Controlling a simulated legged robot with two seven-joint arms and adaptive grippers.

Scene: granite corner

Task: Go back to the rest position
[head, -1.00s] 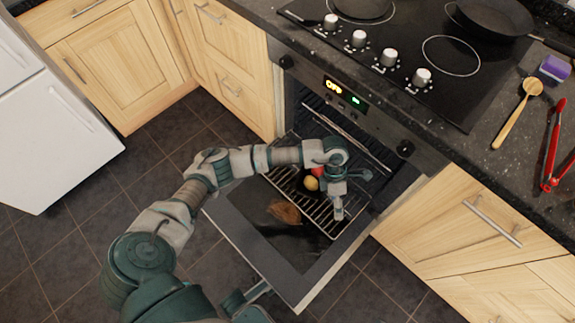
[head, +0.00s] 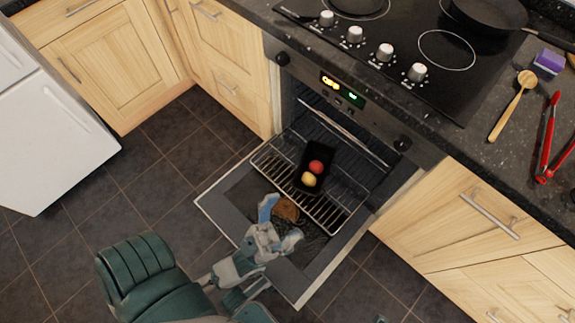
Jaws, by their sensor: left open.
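My left gripper (head: 280,224) is open and empty, low in the middle of the head view. Its two fingers are spread and point up the picture, over the open oven door (head: 222,209). A brown item (head: 287,209) on the door shows just beyond the fingers; I cannot tell whether they touch it. A black tray (head: 318,157) sits on the pulled-out oven rack (head: 330,215), holding a red round item (head: 316,167) and a yellow round item (head: 309,180). The gripper is apart from the tray. My right gripper is not in view.
The oven door hangs open above the tiled floor (head: 150,190). Wooden cabinets (head: 480,225) flank the oven. The counter at right holds a wooden spoon (head: 508,112), red tongs (head: 546,140) and a purple sponge (head: 549,62). A pan (head: 485,14) stands on the hob (head: 400,55).

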